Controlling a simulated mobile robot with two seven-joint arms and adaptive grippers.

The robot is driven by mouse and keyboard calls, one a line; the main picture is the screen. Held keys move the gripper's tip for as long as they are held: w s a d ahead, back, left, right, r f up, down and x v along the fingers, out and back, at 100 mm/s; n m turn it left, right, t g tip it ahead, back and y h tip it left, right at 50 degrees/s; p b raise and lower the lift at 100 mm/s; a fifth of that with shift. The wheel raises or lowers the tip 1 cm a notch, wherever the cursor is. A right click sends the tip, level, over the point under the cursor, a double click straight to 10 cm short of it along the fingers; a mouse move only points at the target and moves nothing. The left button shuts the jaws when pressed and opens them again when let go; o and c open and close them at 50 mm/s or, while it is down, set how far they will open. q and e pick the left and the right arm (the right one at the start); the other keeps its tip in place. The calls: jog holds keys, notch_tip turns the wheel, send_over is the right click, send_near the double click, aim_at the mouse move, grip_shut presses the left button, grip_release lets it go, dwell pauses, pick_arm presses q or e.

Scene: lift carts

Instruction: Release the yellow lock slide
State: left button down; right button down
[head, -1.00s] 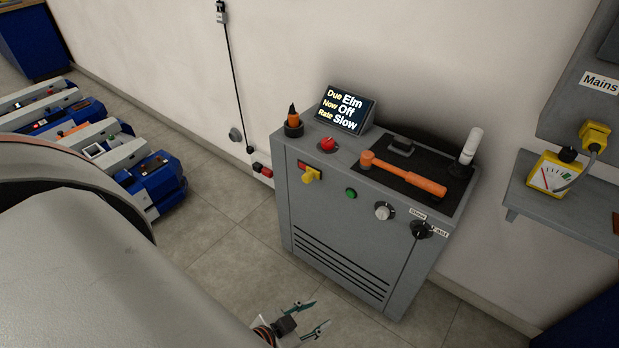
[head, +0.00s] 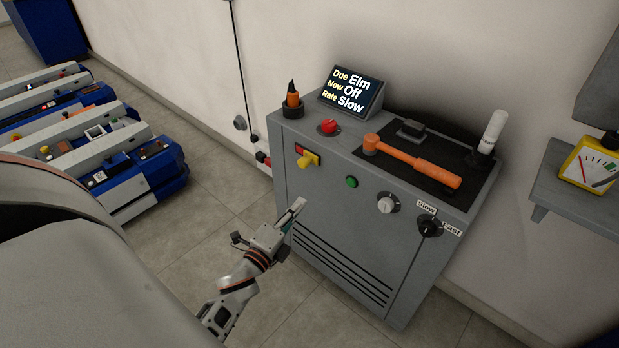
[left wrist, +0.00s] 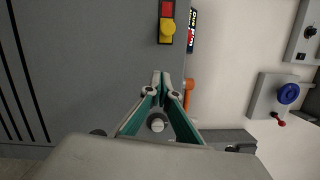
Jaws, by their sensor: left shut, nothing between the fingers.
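The yellow lock slide (head: 308,160) is on the upper left of the grey cabinet's front, beside a small red block (head: 297,149). In the left wrist view the yellow slide (left wrist: 168,28) shows near the top, below the red block (left wrist: 167,9). My left gripper (head: 299,204) is in front of the cabinet, below the slide and apart from it. Its fingers are shut and empty; in the left wrist view their tips (left wrist: 161,74) meet below the slide. My right gripper is not in view.
The cabinet front (head: 350,235) also carries a green button (head: 351,182), a white knob (head: 387,204) and a black Slow/Fast knob (head: 430,226). On its top are a display (head: 352,92), a red knob (head: 328,127) and an orange hammer (head: 412,160). Blue carts (head: 140,170) stand at left.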

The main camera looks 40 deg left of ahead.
pick_arm(q)
jog(key=shift+r, duration=0.1)
jog(key=shift+w, duration=0.1)
send_near(316, 163)
jog(key=w+d, duration=0.3)
jog(key=a, duration=0.1)
jog(key=w+a, duration=0.1)
jog(key=a, duration=0.1)
jog(key=shift+w+a+r, duration=0.1)
jog(key=shift+a, duration=0.2)
